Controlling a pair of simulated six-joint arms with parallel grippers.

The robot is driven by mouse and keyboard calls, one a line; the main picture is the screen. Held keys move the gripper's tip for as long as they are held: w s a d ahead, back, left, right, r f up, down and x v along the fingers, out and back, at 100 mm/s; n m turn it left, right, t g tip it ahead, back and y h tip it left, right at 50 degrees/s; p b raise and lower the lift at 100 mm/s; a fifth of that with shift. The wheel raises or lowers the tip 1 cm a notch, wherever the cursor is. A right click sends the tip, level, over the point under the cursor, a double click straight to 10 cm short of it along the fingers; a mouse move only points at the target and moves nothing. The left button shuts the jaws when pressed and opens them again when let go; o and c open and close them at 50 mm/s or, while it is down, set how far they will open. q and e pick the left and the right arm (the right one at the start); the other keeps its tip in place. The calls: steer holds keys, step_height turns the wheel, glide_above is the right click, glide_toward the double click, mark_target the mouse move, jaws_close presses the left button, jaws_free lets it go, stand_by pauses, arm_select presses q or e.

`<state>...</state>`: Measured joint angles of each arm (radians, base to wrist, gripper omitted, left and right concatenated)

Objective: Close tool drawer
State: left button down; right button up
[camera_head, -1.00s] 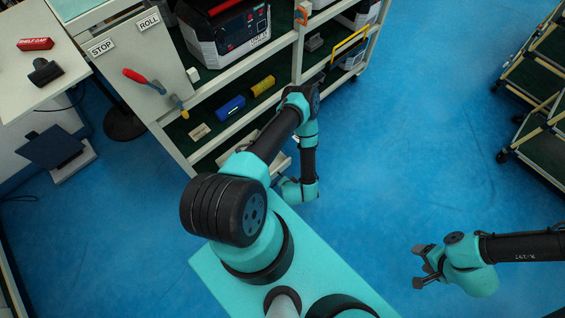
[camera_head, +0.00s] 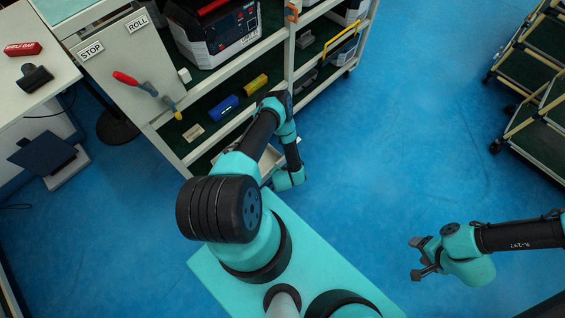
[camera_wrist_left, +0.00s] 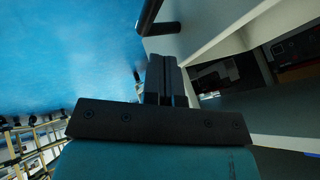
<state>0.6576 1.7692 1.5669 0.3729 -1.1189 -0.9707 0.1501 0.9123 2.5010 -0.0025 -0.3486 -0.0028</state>
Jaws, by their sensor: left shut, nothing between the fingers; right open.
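The tool drawer (camera_head: 270,157) is a pale, open-topped tray low in the rack, jutting out and partly hidden behind my left arm in the head view. In the left wrist view a pale panel (camera_wrist_left: 190,35) with a dark bar handle (camera_wrist_left: 150,16) shows ahead, which looks like the drawer's front. My left gripper (camera_wrist_left: 166,75) is shut and empty, its fingertips close to this panel; I cannot tell if they touch it. In the head view the left fingers are hidden. My right gripper (camera_head: 417,259) is open and empty over the blue floor, away from the rack.
The rack (camera_head: 291,50) holds a boxy device (camera_head: 222,40), a blue item (camera_head: 223,108) and a yellow item (camera_head: 256,84) on its shelves. A trolley (camera_head: 535,135) stands at the far right. The blue floor between them is clear.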

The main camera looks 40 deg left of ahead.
arm_select(q)
steer(key=shift+a, duration=0.8)
steer(key=a, duration=2.1)
steer(key=shift+w+a, duration=0.15)
steer(key=shift+a, duration=0.05)
steer(key=shift+w+a, duration=0.1)
steer(key=shift+a, duration=0.35)
steer(key=shift+a+r, duration=0.1)
steer(key=shift+a, duration=0.05)
